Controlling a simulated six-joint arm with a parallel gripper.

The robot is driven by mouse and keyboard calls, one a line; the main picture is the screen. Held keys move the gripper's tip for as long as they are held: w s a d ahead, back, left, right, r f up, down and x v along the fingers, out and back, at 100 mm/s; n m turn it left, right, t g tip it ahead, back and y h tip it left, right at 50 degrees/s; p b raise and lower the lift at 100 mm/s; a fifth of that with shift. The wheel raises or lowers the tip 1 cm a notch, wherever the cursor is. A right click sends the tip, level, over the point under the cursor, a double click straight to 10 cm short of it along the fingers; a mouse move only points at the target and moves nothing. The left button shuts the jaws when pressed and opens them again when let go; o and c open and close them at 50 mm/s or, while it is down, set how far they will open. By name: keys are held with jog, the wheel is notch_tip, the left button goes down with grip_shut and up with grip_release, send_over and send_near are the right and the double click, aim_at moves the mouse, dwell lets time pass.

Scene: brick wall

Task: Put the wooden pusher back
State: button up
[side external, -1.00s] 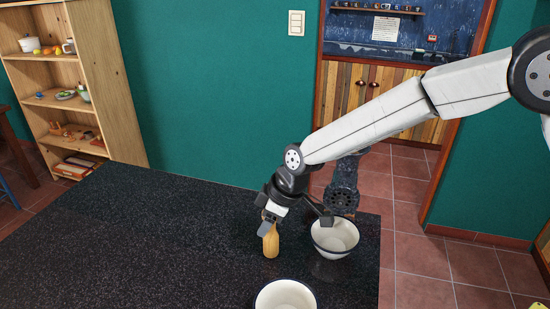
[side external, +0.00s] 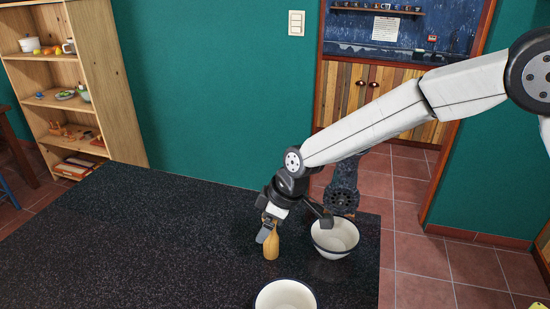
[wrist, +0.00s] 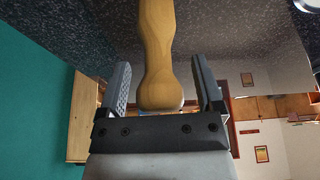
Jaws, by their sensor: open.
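The wooden pusher (side external: 271,246) stands upright on the dark speckled table, its lower part showing below my gripper in the side view. My gripper (side external: 268,231) is low over the table around the pusher's upper part. In the wrist view, the pusher (wrist: 157,50) lies between the two fingers of my gripper (wrist: 160,80), with a gap on both sides. The fingers are open and do not grip it. The pusher's top is partly hidden by the gripper in the side view.
A white bowl (side external: 335,240) with a dark rim stands just right of my gripper. A second white bowl (side external: 286,298) is at the front edge of the picture. The left part of the table (side external: 130,235) is clear. A wooden shelf (side external: 118,90) stands behind at left.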

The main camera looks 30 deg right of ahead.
jog(key=v, duration=1.2)
jog(key=shift+d, duration=0.1)
dwell(0.5)
jog(key=s+d+f+t+h, duration=0.1)
jog(key=s+d+f, duration=0.1)
jog(key=d, duration=0.5)
jog(key=s+d+f+h, duration=0.1)
jog(key=s+d+h, duration=0.1)
jog(key=d, duration=0.6)
jog(key=s+d+f+m, duration=0.3)
jog(key=s+f+m, duration=0.1)
jog(key=s+m, duration=0.1)
jog(key=s+d+f+m+g, duration=0.1)
jog(key=s+d+f+m, duration=0.2)
jog(key=s, duration=0.4)
jog(key=shift+d+f+m, duration=0.15)
jog(key=shift+f+m, duration=0.3)
jog(key=shift+m, duration=0.45)
